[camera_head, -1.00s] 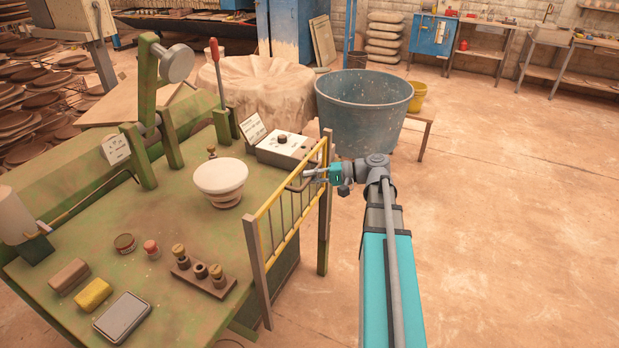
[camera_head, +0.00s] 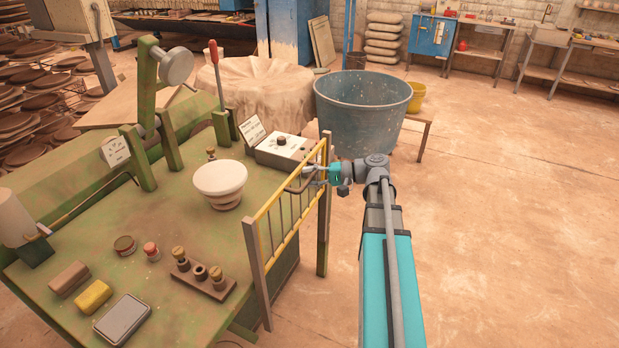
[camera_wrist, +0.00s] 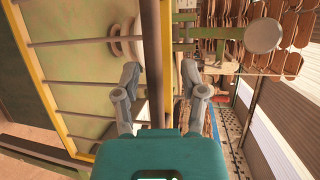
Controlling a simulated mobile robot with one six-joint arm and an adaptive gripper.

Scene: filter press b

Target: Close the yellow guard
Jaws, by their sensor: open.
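The yellow guard (camera_head: 290,205) is a barred frame between two posts along the right side of the green bench. In the wrist view its yellow edge (camera_wrist: 47,105) and bars lie to the left. A brown bar-like handle (camera_head: 297,189) shows at its far end. My gripper (camera_head: 310,176) is at this end of the guard, by the handle. In the wrist view my gripper (camera_wrist: 160,74) is open, with its fingers apart on both sides of a brown bar (camera_wrist: 155,65). I cannot tell whether either finger touches it.
The green bench (camera_head: 130,270) carries a white bowl-like piece (camera_head: 220,177), a control box (camera_head: 283,149) and several small items. A red-knobbed lever (camera_head: 217,75) stands behind. A large blue tub (camera_head: 362,110) is beyond my gripper. The floor on the right is clear.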

